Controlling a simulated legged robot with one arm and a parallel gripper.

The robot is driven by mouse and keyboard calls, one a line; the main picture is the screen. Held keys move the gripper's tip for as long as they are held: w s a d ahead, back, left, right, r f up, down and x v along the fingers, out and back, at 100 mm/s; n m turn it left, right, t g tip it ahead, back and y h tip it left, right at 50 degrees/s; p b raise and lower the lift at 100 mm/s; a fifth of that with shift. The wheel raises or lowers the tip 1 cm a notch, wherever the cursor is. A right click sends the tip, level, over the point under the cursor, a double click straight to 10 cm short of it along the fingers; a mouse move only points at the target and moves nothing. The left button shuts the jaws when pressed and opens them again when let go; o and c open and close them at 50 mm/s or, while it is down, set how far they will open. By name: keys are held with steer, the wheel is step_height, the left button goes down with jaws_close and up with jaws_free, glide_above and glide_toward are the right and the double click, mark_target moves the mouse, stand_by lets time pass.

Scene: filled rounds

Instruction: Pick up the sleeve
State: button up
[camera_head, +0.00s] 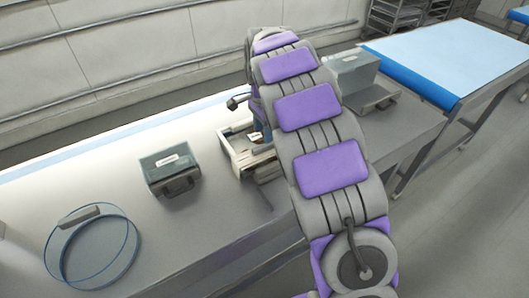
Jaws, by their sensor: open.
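I cannot tell for sure which thing is the sleeve. My purple and grey arm rises from the lower right and bends over at the top. My gripper (240,102) shows only in part, as a dark piece left of the arm, above and behind the holder. Nothing is seen held in it. The rest of the gripper is hidden behind my arm.
On the bench (215,225), a grey case with a handle (171,171) stands left of the holder, and a thin blue loop (92,246) lies far left. A grey machine (357,80) stands right of my arm. A blue-covered table (455,55) is at the upper right.

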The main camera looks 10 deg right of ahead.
mark_target(264, 145)
steer(key=f, duration=0.1)
steer(key=f+b, duration=0.1)
steer(key=f, duration=0.2)
steer(key=shift+s+d+f+b, duration=0.1)
steer(key=shift+s+f+b, duration=0.05)
steer(key=shift+s+b, duration=0.2)
steer(key=shift+f, duration=0.45)
steer(key=shift+r, duration=0.1)
jaws_close()
